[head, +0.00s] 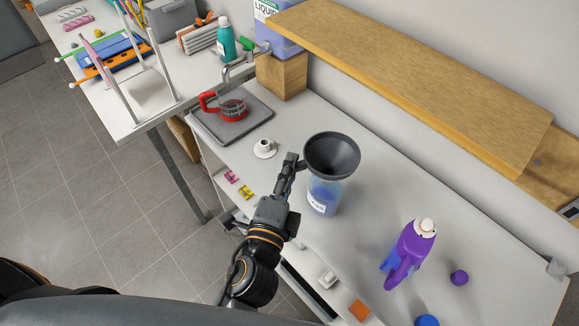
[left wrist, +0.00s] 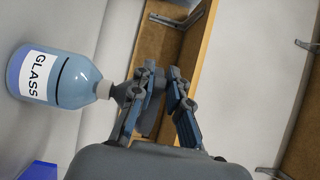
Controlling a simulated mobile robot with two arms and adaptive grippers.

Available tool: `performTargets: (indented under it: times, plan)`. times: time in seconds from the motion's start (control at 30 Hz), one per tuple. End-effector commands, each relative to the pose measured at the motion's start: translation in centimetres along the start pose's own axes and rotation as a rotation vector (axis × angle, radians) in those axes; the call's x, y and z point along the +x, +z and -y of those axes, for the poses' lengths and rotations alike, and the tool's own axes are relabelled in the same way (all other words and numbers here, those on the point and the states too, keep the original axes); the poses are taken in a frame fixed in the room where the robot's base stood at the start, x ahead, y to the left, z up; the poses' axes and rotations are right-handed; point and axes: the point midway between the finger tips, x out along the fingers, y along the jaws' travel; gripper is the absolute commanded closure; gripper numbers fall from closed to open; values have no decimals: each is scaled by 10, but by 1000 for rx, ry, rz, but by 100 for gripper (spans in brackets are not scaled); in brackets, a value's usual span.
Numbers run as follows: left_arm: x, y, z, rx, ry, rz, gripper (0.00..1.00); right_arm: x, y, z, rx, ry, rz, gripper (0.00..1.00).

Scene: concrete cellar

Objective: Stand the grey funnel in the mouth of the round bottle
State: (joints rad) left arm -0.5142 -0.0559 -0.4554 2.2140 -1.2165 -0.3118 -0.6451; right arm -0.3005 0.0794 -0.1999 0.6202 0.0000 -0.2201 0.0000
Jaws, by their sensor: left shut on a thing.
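The grey funnel (head: 332,154) is upright with its wide opening upward, directly over the round bottle (head: 323,194). The bottle is clear bluish with a white label and stands on the worktop. My left gripper (head: 291,163) is shut on the funnel at its left side. In the left wrist view, the bottle (left wrist: 52,78) lies sideways in the picture, its label reading GLASS. Its neck meets the grey funnel part beside my left gripper (left wrist: 163,85). How deep the spout sits in the mouth is hidden. My right gripper is out of view.
A white cup (head: 265,148) and a grey tray (head: 254,107) with a red-handled pot (head: 232,108) are behind. A wooden shelf (head: 420,75) overhangs the wall side.

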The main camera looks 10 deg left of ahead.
Motion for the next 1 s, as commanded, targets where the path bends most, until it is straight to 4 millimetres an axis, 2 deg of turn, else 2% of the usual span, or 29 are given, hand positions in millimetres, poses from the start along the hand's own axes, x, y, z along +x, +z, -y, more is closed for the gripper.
performTargets:
  times: [0.27, 0.3, 0.4, 0.77, 1.0]
  plan:
    - [0, 0, -3, 0, 1, 0, 100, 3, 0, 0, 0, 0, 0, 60]
    - [0, 0, -3, 0, 1, 0, 77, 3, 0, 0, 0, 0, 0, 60]
    - [0, 0, -3, 0, 1, 0, 58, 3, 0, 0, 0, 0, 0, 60]
    - [-3, 0, -3, 0, 0, 1, 58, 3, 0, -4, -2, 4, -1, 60]
    - [-29, 0, -4, -3, 7, 4, 58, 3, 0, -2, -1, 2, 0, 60]
